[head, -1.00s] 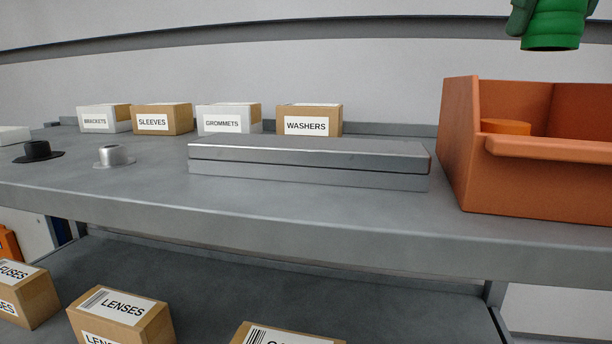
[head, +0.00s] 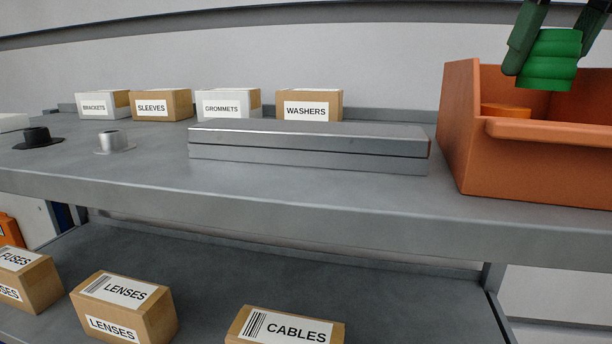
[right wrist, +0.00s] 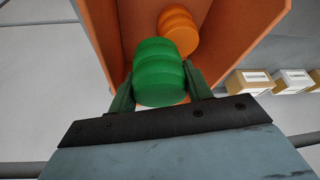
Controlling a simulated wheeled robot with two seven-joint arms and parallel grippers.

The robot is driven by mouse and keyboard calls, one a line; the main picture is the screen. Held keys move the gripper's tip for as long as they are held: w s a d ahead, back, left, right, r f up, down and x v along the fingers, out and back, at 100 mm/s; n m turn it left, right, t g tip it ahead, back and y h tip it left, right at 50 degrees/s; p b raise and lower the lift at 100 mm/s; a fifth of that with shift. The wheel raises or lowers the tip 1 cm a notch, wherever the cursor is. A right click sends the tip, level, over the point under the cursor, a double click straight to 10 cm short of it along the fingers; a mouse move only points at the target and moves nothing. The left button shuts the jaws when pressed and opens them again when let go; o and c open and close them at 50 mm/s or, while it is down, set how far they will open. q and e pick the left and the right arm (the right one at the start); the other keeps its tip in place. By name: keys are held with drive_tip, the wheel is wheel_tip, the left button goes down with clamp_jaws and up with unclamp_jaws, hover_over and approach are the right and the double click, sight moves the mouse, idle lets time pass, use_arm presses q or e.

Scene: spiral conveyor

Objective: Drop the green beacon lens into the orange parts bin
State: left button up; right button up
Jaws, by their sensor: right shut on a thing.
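The green beacon lens (head: 552,60) is a ribbed green cylinder, held upright between the fingers of my right gripper (head: 545,45) at the upper right of the head view. It hangs over the orange parts bin (head: 540,161), its lower end near the height of the bin's rim. In the right wrist view the lens (right wrist: 160,73) sits between the two green fingers of the right gripper (right wrist: 161,88), with the bin wall (right wrist: 228,45) around and below it. An orange ribbed lens (right wrist: 179,32) lies inside the bin beyond the green one. My left gripper is not in view.
A long grey metal case (head: 310,147) lies on the upper shelf left of the bin. Several labelled boxes, including WASHERS (head: 309,106), stand behind it. A black fitting (head: 38,138) and a silver one (head: 112,142) sit at left. The LENSES box (head: 125,306) is on the lower shelf.

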drive_tip(key=o, duration=1.2)
drive_tip(key=shift+c, duration=0.2)
drive_tip(key=shift+r, duration=0.1)
drive_tip(key=v, duration=1.3)
drive_tip(key=shift+r, duration=0.15)
